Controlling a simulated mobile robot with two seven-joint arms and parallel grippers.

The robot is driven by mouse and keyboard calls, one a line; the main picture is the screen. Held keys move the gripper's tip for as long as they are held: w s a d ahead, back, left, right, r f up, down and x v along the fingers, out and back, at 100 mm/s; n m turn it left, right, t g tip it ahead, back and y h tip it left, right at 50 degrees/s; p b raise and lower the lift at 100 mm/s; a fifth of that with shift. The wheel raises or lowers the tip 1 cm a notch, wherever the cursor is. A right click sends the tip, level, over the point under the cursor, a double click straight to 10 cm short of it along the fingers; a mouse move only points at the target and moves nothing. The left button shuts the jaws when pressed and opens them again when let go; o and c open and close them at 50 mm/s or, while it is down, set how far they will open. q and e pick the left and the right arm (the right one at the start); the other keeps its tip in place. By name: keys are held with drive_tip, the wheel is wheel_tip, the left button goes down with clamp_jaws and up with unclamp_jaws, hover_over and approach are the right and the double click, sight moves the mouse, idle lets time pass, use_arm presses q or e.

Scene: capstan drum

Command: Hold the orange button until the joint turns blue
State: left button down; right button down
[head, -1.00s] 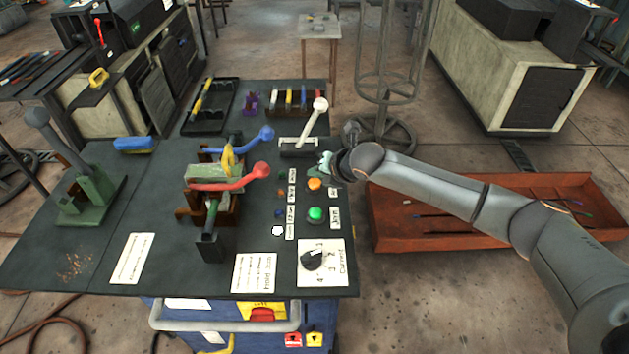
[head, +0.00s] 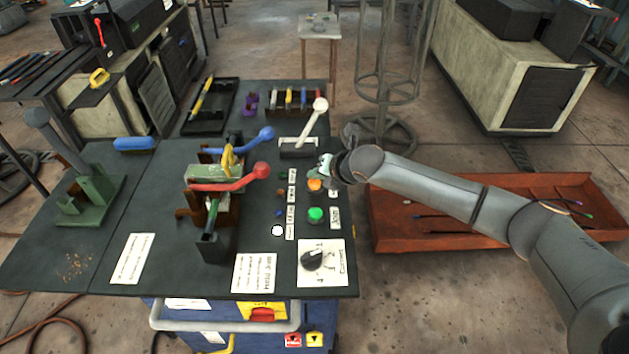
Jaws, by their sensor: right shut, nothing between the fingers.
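The orange button (head: 314,185) sits on the dark bench top, above the green button (head: 316,214). My right gripper (head: 321,174) is shut and empty. Its tip is at the far edge of the orange button and partly covers it; I cannot tell whether it presses it. The clamp fixture (head: 212,190) stands left of the buttons, with a red-handled lever (head: 235,182) and a blue-handled lever (head: 245,140). The joint in the fixture is too small to make out, and no blue joint shows. My left gripper is not in view.
A white-knobbed lever (head: 312,122) stands just behind my right gripper. A black dial (head: 313,260) is on a white plate near the front edge. A green press (head: 85,190) stands at the left. A rust-red tray (head: 400,225) lies right of the bench.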

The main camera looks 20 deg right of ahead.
sight(316, 185)
drive_tip(key=shift+f, duration=0.8)
idle(1.4)
drive_tip(key=shift+r, duration=0.1)
idle(1.2)
drive_tip(key=shift+r+p, duration=0.9)
wheel_tip(316, 185, up, 5)
drive_tip(key=p, duration=0.5)
drive_tip(key=shift+r, duration=0.15)
